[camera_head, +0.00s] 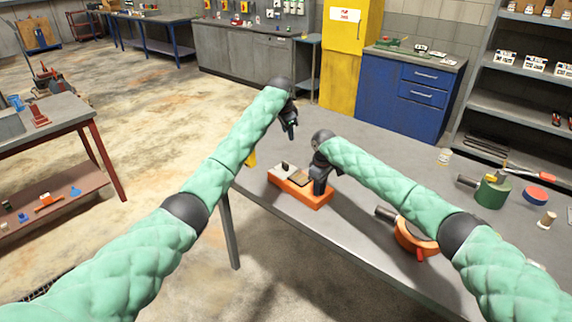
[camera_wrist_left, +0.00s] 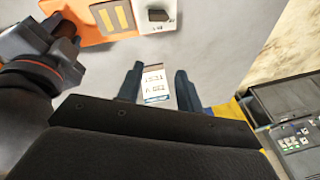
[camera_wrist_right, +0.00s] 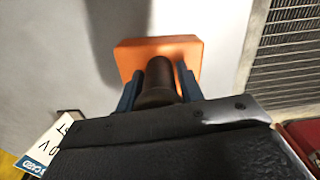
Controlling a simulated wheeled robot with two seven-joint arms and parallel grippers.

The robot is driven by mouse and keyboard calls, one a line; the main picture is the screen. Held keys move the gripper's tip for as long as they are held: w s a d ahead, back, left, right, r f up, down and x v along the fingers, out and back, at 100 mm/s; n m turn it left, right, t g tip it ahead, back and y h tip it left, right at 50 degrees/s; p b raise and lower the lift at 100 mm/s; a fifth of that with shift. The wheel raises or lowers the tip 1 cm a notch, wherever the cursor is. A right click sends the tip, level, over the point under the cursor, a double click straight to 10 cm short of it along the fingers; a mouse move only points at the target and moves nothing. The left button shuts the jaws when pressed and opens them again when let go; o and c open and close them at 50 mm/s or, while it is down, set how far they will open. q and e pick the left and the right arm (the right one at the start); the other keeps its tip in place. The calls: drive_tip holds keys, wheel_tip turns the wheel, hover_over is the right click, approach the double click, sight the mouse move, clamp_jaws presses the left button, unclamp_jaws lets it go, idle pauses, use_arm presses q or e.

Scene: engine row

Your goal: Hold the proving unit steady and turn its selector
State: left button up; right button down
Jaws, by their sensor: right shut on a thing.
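The proving unit (camera_head: 315,201) is an orange block lying on the grey table, with a white panel at its left end. Its black selector (camera_head: 285,166) stands on that panel and also shows in the left wrist view (camera_wrist_left: 158,15). My right gripper (camera_head: 319,183) is shut on a dark round post (camera_wrist_right: 158,84) at the unit's other end; its fingers flank the post. My left gripper (camera_wrist_left: 158,88) is open, higher up and behind the selector, apart from the unit. A white printed card (camera_wrist_left: 154,82) shows between its fingers; I cannot tell if they touch it.
An orange round tool (camera_head: 415,237) with a dark handle lies right of the unit. A yellow thing (camera_head: 250,158) is at the table's left edge. The tabletop behind the unit looks clear.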

sight(286, 164)
use_arm(q)
drive_tip(key=f+m+y, duration=0.1)
drive_tip(key=f+m, duration=0.4)
drive_tip(key=w+f+m+y, duration=0.1)
drive_tip(key=f+m, duration=0.4)
drive_tip(key=f, duration=0.1)
drive_tip(key=f+m+y, duration=0.2)
drive_tip(key=f+m, duration=0.3)
drive_tip(key=m, duration=0.1)
drive_tip(key=shift+w+a+f, duration=0.15)
drive_tip(key=shift+w+a, duration=0.1)
drive_tip(key=shift+a, duration=0.05)
idle(0.3)
clamp_jaws()
